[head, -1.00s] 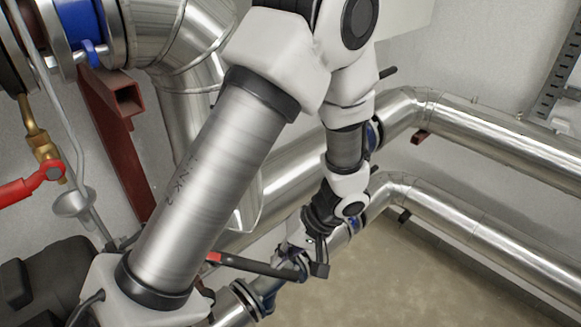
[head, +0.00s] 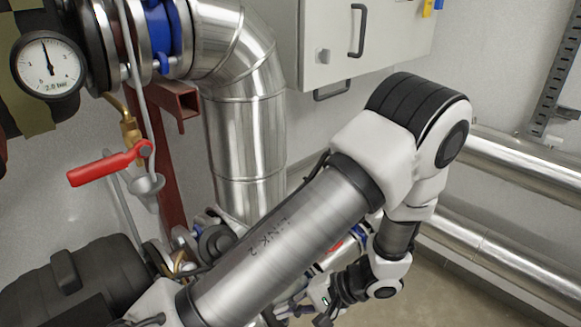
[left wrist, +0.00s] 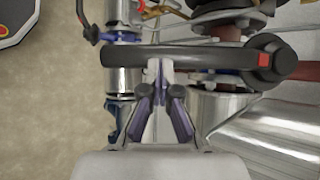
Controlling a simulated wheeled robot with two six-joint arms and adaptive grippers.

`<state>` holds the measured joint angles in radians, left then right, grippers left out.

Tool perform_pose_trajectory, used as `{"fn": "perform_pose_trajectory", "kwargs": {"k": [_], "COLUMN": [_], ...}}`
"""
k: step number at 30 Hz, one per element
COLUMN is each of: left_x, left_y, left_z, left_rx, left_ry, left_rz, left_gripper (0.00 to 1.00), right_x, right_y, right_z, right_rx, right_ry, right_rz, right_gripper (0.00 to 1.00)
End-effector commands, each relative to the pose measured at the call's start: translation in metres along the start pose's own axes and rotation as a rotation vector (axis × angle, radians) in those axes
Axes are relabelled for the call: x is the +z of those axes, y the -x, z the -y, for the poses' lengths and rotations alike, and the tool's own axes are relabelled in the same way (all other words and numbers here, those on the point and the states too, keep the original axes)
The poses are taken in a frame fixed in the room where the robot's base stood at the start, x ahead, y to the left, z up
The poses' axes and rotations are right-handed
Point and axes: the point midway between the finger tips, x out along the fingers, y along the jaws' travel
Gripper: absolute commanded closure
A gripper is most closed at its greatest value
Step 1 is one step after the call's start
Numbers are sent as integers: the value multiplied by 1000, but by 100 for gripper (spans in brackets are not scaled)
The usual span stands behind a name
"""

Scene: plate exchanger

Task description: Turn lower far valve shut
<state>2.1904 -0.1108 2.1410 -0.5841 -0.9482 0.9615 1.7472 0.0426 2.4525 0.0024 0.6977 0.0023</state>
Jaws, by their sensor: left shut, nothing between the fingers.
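A dark valve lever (left wrist: 205,58) with a red mark at its right end lies across the left wrist view. Silver pipe with blue fittings (left wrist: 122,38) shows beyond it. My left gripper (left wrist: 157,72) is shut and empty, its fingertips at the lever's left half; whether they touch it I cannot tell. In the head view, my left gripper (head: 318,303) is low at the centre, partly hidden by my own arm. The valve area behind the arm is mostly hidden there. My right gripper is not in view.
A red-handled valve (head: 108,165) and a pressure gauge (head: 48,65) are at the left in the head view. A large insulated pipe (head: 245,130) stands behind my arm. A grey cabinet (head: 370,40) is on the wall. Silver pipes (head: 510,165) run along the right.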

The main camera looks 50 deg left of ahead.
Motion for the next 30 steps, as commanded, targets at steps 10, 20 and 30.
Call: {"fn": "perform_pose_trajectory", "kwargs": {"k": [10,20,30], "left_x": [4,5,0], "left_y": [-3,-1,68], "left_z": [-1,0,-2], "left_rx": [-15,-17,-14], "left_ry": [-24,-22,-20], "left_rz": [-1,2,-7], "left_gripper": [100,100,100], "right_x": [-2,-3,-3], "right_y": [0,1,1], "right_z": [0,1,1], "right_rx": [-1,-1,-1], "right_ry": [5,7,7], "right_rz": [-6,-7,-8], "right_gripper": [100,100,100]}}
